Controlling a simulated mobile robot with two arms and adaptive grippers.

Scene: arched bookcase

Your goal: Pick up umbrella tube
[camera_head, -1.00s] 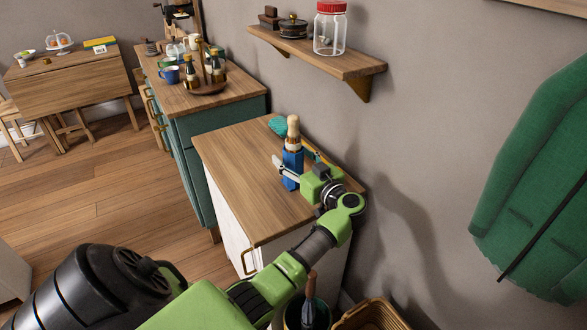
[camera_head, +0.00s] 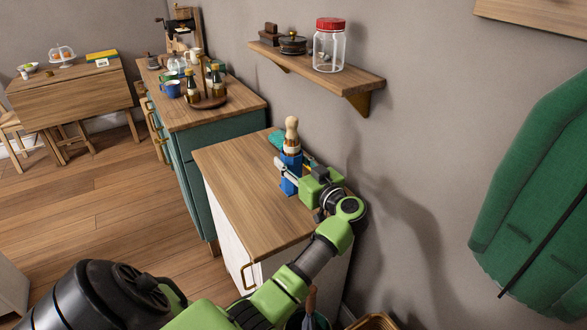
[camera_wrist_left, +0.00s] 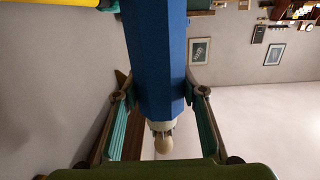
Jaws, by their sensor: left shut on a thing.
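The umbrella tube is a blue faceted tube (camera_head: 288,186) with a pale wooden knob (camera_head: 291,130) sticking out of its top. It is upright over the right part of the wood-topped cabinet (camera_head: 235,190); I cannot tell for sure whether its base touches the top. My left gripper (camera_head: 289,169) is shut on the tube from the right side. In the left wrist view the blue tube (camera_wrist_left: 155,60) runs between the two teal-padded fingers, with the knob (camera_wrist_left: 163,145) at its lower end. Part of the tube is hidden by a finger. My right gripper is not in view.
A teal item (camera_head: 276,138) lies behind the tube near the wall. A wall shelf (camera_head: 345,82) with a red-lidded jar (camera_head: 329,45) hangs above. A teal cabinet (camera_head: 193,160) with bottles stands behind. The cabinet top left of the tube is bare.

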